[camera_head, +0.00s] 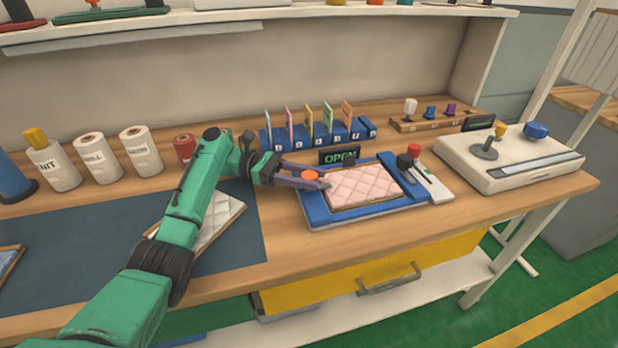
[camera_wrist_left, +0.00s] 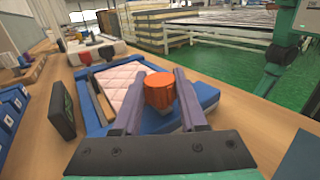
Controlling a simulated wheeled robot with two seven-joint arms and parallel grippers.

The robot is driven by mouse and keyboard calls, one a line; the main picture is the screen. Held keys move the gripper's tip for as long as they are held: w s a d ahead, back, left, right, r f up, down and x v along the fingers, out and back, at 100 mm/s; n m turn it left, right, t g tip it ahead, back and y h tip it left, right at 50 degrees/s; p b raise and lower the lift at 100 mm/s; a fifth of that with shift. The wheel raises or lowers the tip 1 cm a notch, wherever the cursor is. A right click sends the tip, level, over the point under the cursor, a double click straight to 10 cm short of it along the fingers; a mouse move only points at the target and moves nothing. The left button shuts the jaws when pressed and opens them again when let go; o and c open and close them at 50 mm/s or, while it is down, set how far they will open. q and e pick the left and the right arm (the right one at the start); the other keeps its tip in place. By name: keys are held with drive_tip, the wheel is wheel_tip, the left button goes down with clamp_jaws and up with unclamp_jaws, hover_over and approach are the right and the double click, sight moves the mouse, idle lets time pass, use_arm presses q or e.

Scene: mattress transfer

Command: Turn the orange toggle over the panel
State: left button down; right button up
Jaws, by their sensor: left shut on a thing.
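The orange toggle (camera_head: 310,175) sits at the left edge of the blue frame (camera_head: 310,212) that holds a pink quilted panel (camera_head: 365,186). In the left wrist view the toggle (camera_wrist_left: 160,91) is a round orange knob between the two fingers. My left gripper (camera_head: 318,181) is shut on it, with a finger on each side. The toggle's underside is hidden by the fingers. The pink panel (camera_wrist_left: 118,82) lies flat in the frame beyond the gripper. My right gripper is not in view.
A display reading OPEN (camera_head: 339,155) stands behind the frame. A red-topped lever (camera_head: 413,150) is at its right. A blue rack with coloured cards (camera_head: 318,136) is at the back. A white machine (camera_head: 510,160) stands at right. Several bottles and rolls (camera_head: 98,158) are at left.

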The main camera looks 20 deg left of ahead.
use_arm(q)
drive_tip(key=shift+c, duration=2.2)
unclamp_jaws()
drive_tip(key=a+b, duration=0.1)
drive_tip(key=a, duration=0.2)
drive_tip(key=a+b, duration=0.2)
drive_tip(key=a, duration=0.2)
drive_tip(key=shift+w+a+f, duration=0.1)
drive_tip(key=shift+w+a, duration=0.1)
